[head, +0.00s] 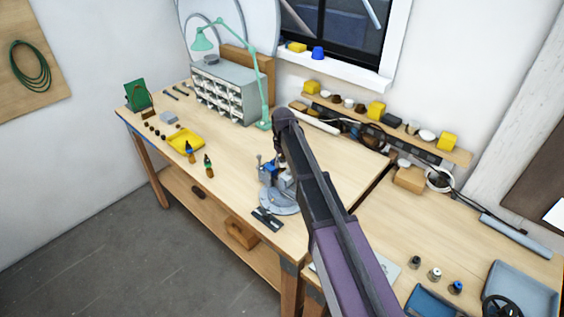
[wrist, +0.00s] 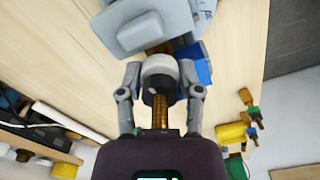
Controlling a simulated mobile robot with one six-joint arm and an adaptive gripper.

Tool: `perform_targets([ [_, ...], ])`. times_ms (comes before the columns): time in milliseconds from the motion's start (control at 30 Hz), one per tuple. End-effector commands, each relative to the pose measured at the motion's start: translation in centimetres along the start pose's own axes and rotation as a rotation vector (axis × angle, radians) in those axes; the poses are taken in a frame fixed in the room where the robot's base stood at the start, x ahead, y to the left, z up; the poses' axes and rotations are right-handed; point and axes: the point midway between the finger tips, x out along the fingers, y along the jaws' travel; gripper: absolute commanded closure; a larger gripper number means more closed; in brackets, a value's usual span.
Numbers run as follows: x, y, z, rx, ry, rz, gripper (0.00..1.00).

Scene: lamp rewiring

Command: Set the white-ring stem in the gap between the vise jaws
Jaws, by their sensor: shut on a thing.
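My gripper (wrist: 160,76) is shut on the white-ring stem (wrist: 158,64), with one finger on each side. The stem has a white ring, a dark part and a brass threaded end (wrist: 160,113) pointing toward the wrist camera. The grey vise (head: 279,205) stands at the front edge of the bench, and it fills the top of the wrist view (wrist: 140,33). A blue jaw (wrist: 203,68) shows just right of the stem. In the head view, my gripper (head: 281,158) is right over the vise. The stem's far end and the jaw gap are hidden, so I cannot tell whether it is between the jaws.
A black flat piece (head: 267,219) lies in front of the vise. Several small parts (head: 434,274) stand on the right bench beside a blue tray (head: 522,291). The bench middle is clear.

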Motion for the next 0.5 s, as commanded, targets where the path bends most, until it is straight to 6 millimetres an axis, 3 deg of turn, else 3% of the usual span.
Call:
perform_targets([
  [367,0.35,0.01,0.01,0.000,0.000,0.000,1.00],
  [400,0.35,0.02,0.00,0.000,0.000,0.000,0.50],
  [500,0.31,0.02,0.00,0.000,0.000,0.000,0.21],
])
